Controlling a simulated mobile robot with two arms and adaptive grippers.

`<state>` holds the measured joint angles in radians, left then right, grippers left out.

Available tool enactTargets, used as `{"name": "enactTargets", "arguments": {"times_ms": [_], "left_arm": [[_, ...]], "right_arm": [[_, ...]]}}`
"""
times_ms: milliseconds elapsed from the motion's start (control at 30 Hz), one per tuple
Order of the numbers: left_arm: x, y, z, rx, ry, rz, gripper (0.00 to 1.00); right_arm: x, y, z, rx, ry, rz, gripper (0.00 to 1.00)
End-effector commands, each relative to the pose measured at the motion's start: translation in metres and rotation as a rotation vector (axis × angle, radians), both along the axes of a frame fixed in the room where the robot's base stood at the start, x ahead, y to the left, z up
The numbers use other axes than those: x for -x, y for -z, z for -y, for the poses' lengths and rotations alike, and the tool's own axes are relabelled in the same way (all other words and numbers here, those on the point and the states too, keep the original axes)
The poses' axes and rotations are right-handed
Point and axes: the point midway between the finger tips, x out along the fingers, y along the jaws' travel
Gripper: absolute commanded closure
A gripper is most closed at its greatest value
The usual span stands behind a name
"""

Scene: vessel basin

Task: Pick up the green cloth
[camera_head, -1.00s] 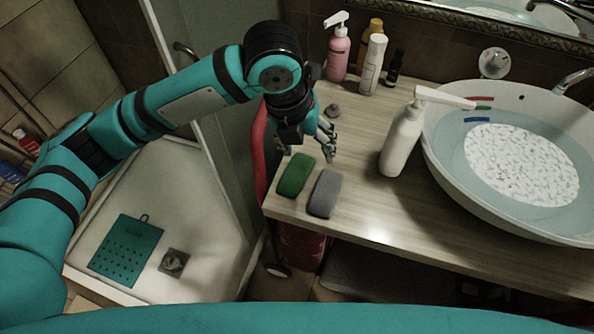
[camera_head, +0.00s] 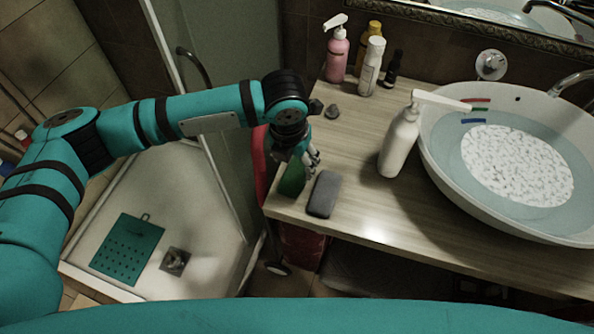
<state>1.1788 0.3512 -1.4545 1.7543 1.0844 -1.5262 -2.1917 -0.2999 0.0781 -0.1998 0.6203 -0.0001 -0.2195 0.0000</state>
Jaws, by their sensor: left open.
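The green cloth (camera_head: 292,180) is a folded, sponge-like block at the left front corner of the wooden counter. A grey block of similar shape (camera_head: 324,194) lies just to its right. My left gripper (camera_head: 300,165) is right above the green cloth, its fingers pointing down around the cloth's far part. The fingers and wrist hide that part, and I cannot tell whether they touch it. The left gripper is open. My right gripper is not in view.
A white pump bottle (camera_head: 399,143) stands right of the blocks, beside the round basin (camera_head: 440,180). A pink bottle (camera_head: 337,57), a white bottle (camera_head: 371,68) and others stand at the back. The counter's front middle is clear.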

Motion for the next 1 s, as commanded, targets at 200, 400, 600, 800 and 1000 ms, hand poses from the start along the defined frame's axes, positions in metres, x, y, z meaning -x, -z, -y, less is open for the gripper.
{"name": "enactTargets", "arguments": {"times_ms": [200,400,600,800,1000], "left_arm": [[0.0,0.018,0.002,-0.001,0.001,-0.003,0.37],[-0.004,0.047,0.004,-0.001,-0.001,-0.001,0.37],[-0.005,0.054,0.005,0.0,0.002,0.001,0.37],[-0.005,0.054,0.005,0.0,0.001,0.001,0.48],[-0.005,0.054,0.005,-0.001,0.001,0.001,0.73]], "right_arm": [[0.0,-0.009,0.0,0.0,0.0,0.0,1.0],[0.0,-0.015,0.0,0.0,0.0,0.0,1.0],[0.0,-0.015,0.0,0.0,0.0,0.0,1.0],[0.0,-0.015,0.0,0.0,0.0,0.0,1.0],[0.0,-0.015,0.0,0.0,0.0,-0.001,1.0]]}}
